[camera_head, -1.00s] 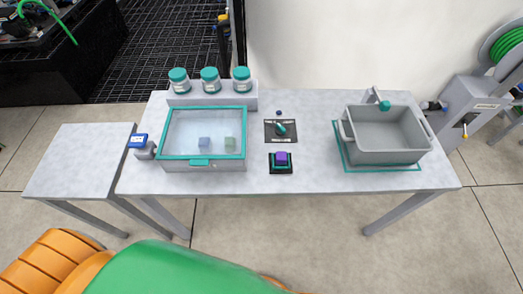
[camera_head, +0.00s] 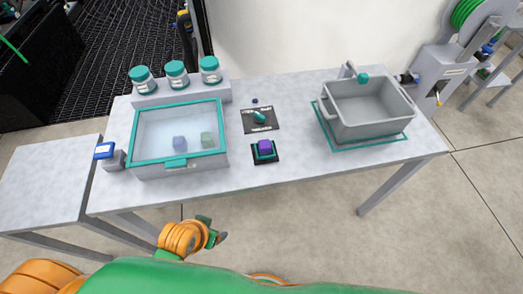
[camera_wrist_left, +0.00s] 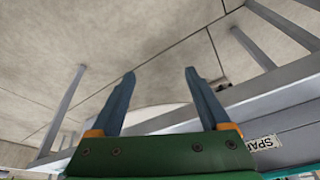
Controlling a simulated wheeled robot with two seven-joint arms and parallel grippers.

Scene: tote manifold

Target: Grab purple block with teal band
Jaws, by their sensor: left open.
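The purple block with a teal band (camera_head: 265,147) sits upright on a small black pad (camera_head: 259,159) near the front middle of the table. My left gripper (camera_wrist_left: 160,73) is open and empty in the left wrist view, with blue-grey fingers spread apart. In the head view, an orange and green wrist of mine shows in front of the table's front edge, left of and nearer than the block, apart from it. The block does not show in the left wrist view. My right gripper is not in view.
A teal-rimmed clear-lidded case (camera_head: 151,170) holding small blocks stands left of the pad. A black plate with a teal knob (camera_head: 260,117) lies behind it. A grey tote (camera_head: 369,123) stands at the right. Teal-lidded jars (camera_head: 176,72) stand at the back left. The table front (camera_head: 310,168) is bare.

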